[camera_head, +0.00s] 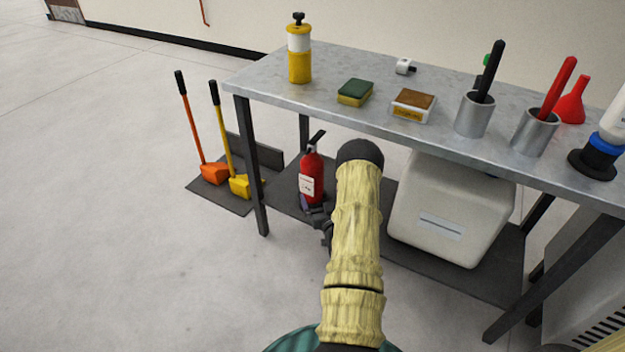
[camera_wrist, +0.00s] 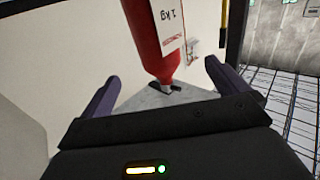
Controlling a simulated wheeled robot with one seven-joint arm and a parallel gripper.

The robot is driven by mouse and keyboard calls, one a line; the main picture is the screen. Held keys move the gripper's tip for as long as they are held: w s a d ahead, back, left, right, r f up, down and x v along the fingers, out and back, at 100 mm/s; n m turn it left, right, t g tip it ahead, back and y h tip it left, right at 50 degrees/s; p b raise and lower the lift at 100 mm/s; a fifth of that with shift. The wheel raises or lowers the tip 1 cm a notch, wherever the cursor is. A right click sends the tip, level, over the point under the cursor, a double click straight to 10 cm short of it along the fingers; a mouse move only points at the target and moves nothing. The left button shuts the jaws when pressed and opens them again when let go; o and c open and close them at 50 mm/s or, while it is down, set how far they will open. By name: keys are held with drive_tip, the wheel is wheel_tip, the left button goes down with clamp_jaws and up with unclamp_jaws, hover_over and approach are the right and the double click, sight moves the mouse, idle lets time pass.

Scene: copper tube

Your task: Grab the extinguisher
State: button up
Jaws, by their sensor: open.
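The red fire extinguisher (camera_head: 311,173), with a black handle on top and a white label, stands upright on the dark lower shelf under the metal table. In the wrist view the extinguisher (camera_wrist: 155,35) appears upside down, between and beyond the two finger tips. My gripper (camera_head: 318,212) is at the extinguisher's lower front, partly hidden by my own arm. In the wrist view my gripper (camera_wrist: 160,85) is open with its two purplish fingers spread apart. Nothing is held. Whether a finger touches the extinguisher cannot be told.
A white container (camera_head: 450,208) stands right of the extinguisher on the lower shelf (camera_head: 285,198). A table leg (camera_head: 251,165) is to the left. The tabletop (camera_head: 340,62) above holds a sprayer (camera_head: 299,52), a sponge (camera_head: 355,92) and several tools. Open floor lies in front.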

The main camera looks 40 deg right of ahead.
sight(315, 179)
drive_tip(key=b+x, duration=0.3)
drive_tip(key=x, duration=0.5)
drive_tip(key=shift+w+d, duration=0.2)
drive_tip(key=shift+w, duration=0.15)
drive_tip(key=shift+w+f, duration=0.1)
drive_tip(key=shift+w+d+f+b, duration=0.1)
drive_tip(key=shift+w+d+b, duration=0.1)
drive_tip(key=shift+b, duration=0.35)
drive_tip(key=b+x, duration=0.2)
drive_tip(key=x, duration=0.2)
drive_tip(key=shift+w+d+b, duration=0.15)
drive_tip(key=shift+d+b, duration=0.1)
drive_tip(key=shift+b, duration=0.1)
